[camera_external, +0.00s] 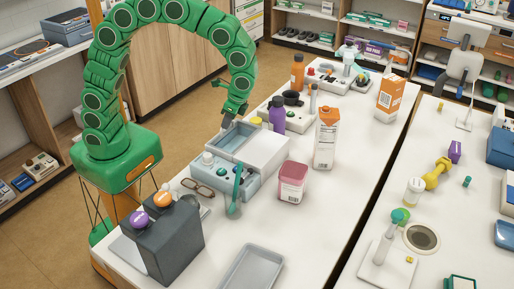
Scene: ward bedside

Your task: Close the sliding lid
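A light grey-blue box (236,180) stands on the white table below my arm. Its top opening (228,142) is partly uncovered and shows a pale blue inside. A white sliding lid (264,149) covers the right part of the box top. My gripper (227,121) points down at the far edge of the opening, left of the lid. Its fingers are small and dark here, and whether they touch the box or lid cannot be told.
A purple bottle (277,114), a carton (326,138) and a pink tub (292,182) stand right of the box. Glasses (197,187) and a dark block with knobs (165,244) lie nearer. A grey tray (250,270) is at the front. The table between tub and tray is clear.

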